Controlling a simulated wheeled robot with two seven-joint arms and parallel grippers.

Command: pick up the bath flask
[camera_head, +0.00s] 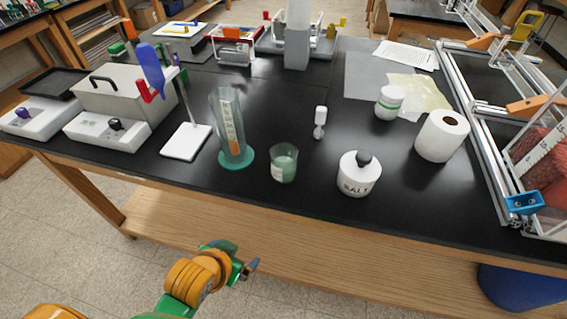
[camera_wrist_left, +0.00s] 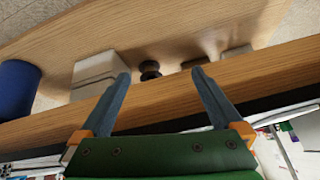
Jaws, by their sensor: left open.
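I cannot pick out a bath flask for certain in either view. A grey lidded bath box (camera_head: 125,92) with a black handle stands at the left of the black bench; its inside is hidden. A glass beaker (camera_head: 284,163) with pale green content stands near the front edge, right of a tall graduated cylinder (camera_head: 231,125) on a green base. My left gripper (camera_head: 252,267) is in front of the bench, below and apart from the glassware. In the left wrist view its blue fingers (camera_wrist_left: 161,75) are spread with nothing between them. My right gripper is not in view.
A stand with a white base (camera_head: 186,141) is beside the cylinder. The wooden front edge and lower shelf (camera_head: 330,240) border my arm. The bench centre is fairly clear.

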